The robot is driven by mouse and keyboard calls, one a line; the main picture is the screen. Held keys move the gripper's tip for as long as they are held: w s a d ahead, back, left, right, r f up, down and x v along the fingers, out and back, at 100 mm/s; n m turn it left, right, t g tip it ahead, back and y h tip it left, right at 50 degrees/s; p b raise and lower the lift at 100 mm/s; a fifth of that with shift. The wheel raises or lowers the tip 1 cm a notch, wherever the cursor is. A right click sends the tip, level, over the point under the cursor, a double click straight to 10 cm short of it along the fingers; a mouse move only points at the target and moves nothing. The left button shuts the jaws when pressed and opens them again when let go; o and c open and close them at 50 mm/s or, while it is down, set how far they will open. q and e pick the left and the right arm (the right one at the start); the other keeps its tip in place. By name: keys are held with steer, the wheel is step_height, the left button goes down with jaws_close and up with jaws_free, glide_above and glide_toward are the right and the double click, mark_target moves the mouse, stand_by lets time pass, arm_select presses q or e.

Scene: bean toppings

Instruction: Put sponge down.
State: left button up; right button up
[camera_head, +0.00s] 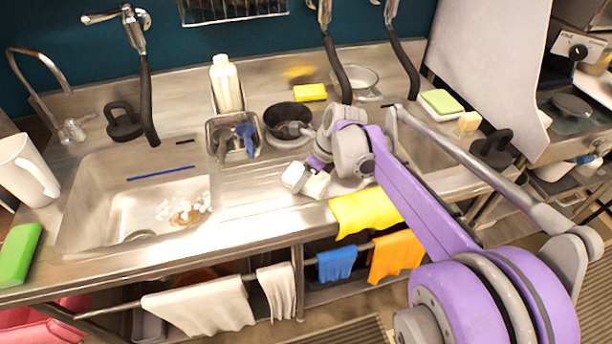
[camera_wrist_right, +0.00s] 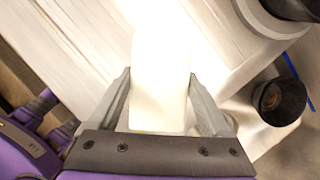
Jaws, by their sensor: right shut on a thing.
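My right arm reaches in from the right in the head view, and its gripper (camera_head: 306,182) is low over the ribbed drainboard, right of the sink basin. In the right wrist view the right gripper (camera_wrist_right: 160,100) is shut on a pale block, the sponge (camera_wrist_right: 160,75), held between both fingers. It looks nearly white in the glare, with a faint yellow lower edge. I cannot tell whether it touches the drainboard. Other sponges lie on the counter: a yellow one (camera_head: 310,92) at the back and a green-and-yellow one (camera_head: 441,102) at the right. My left gripper is not in view.
A dark pan (camera_head: 288,117), a steel container (camera_head: 215,136) with a blue item and a white bottle (camera_head: 227,84) stand behind the gripper. The sink basin (camera_head: 105,200) is at left. A yellow cloth (camera_head: 365,210) hangs over the front edge.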

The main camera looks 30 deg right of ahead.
steer(key=shift+f, duration=0.1)
steer(key=o, duration=1)
steer(key=shift+r, duration=0.2)
steer(key=p+v, duration=0.1)
steer(key=v, duration=1.1)
steer(key=s+a+f+n, duration=0.4)
steer(key=s+f+n, duration=0.1)
steer(key=n, duration=0.5)
steer(key=s+a+f+n+h, duration=0.1)
steer(key=s+a+f+n, duration=0.3)
steer(key=n, duration=0.6)
steer(key=s+a+f+n+t+h, duration=0.1)
steer(key=s+a+f+n, duration=0.3)
steer(key=s+f+n, duration=0.4)
steer(key=shift+s+a+n, duration=0.35)
steer(key=shift+s+n, duration=0.35)
steer(key=shift+n, duration=0.2)
